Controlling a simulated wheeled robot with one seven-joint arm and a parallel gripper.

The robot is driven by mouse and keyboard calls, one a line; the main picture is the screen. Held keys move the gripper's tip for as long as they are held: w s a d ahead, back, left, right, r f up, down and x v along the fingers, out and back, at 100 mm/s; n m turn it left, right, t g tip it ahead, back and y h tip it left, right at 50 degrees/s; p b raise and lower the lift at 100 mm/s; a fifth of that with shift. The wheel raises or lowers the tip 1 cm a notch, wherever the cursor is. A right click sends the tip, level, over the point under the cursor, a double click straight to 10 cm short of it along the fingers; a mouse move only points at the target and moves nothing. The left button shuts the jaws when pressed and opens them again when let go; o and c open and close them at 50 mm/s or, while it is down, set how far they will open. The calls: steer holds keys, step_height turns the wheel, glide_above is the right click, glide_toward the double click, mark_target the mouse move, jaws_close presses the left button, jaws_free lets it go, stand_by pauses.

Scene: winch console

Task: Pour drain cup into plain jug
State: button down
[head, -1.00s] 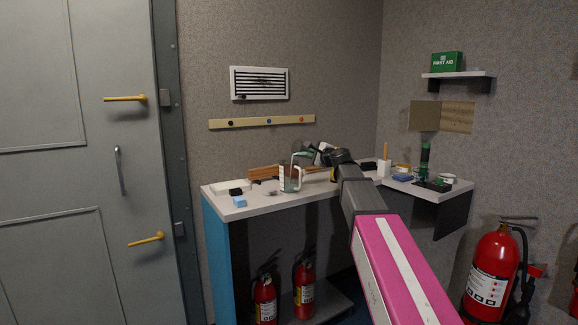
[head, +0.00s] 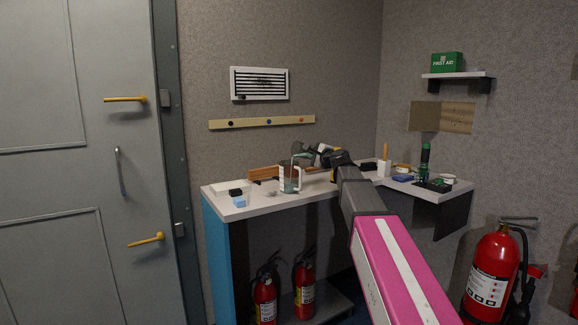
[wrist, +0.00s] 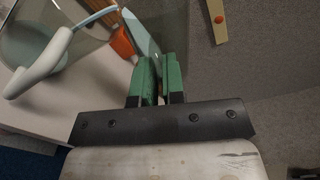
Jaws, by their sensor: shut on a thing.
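My gripper (head: 306,155) reaches in from the right, above the bench. In the wrist view its green fingers (wrist: 158,80) are shut on a thin pale-teal, see-through piece, which I take to be part of the drain cup (wrist: 142,36). The cup's body is mostly hidden in the head view. The plain jug (head: 289,184), clear with pale markings and a teal tint low down, stands upright on the bench just below and left of my gripper. A clear vessel with a thick pale handle (wrist: 45,66) fills the wrist view's left. I cannot tell whether liquid is flowing.
A light-blue block (head: 239,202) and a small black item (head: 235,192) lie on the bench left of the jug. Small items and a green-black tool (head: 424,160) crowd the right side.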

steer(key=shift+s+a+r+n+b, duration=0.4)
steer(key=shift+a+n, duration=0.2)
steer(key=shift+n, duration=0.2)
stand_by(1.6)
steer(key=shift+s+a+r+n+t, duration=0.1)
steer(key=shift+a+r+n+t, duration=0.15)
steer(key=shift+n, duration=0.45)
stand_by(1.2)
steer(key=shift+d+f, duration=0.1)
